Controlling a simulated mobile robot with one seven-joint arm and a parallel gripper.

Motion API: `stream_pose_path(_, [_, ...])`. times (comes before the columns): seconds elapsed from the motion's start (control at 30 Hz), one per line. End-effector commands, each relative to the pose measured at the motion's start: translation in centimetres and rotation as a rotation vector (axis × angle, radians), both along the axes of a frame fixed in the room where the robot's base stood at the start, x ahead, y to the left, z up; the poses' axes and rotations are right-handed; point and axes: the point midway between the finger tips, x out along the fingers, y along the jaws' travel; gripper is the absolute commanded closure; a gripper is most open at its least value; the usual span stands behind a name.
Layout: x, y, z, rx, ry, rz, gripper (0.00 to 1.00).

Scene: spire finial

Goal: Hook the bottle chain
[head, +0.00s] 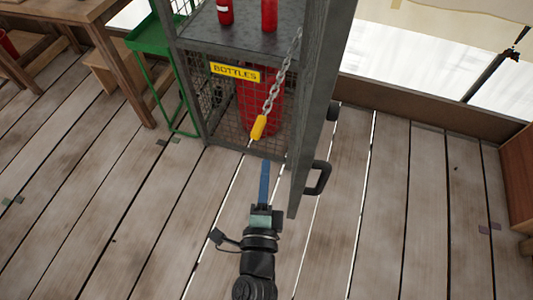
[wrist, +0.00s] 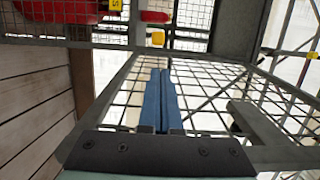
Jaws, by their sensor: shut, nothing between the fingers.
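A grey metal chain (head: 275,92) hangs on the inner side of the cage door (head: 314,110) in the head view. Its lower end carries a yellow grip (head: 258,127), which hangs in front of the lower cage opening. A small yellow piece, probably this grip, shows beyond my fingertips in the wrist view (wrist: 158,38). My gripper (head: 265,164) has long blue fingers pressed together and empty. They show again in the wrist view (wrist: 160,74). In the head view the fingertips appear below the yellow grip and apart from it. I see no hook clearly.
The mesh bottle cage has a yellow BOTTLES sign (head: 235,72). Red bottles (head: 269,14) stand on its shelf, and a large red cylinder is inside below. The door's dark handle (head: 319,178) juts out right of my gripper. A green stand (head: 148,38) is left; plank floor around is mostly clear.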

Motion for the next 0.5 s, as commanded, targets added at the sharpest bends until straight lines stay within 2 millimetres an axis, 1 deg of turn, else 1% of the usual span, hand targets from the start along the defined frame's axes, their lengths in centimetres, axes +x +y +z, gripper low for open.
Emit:
stream_pose_path(0.1, [1.8, -0.2, 0.3, 0.000, -0.004, -0.002, 1.00])
stream_pose_path(0.3, [5.2, -0.4, 0.2, 0.000, -0.004, -0.001, 1.00])
stream_pose_path(0.5, [7.8, -0.6, 0.1, 0.000, -0.002, -0.001, 1.00])
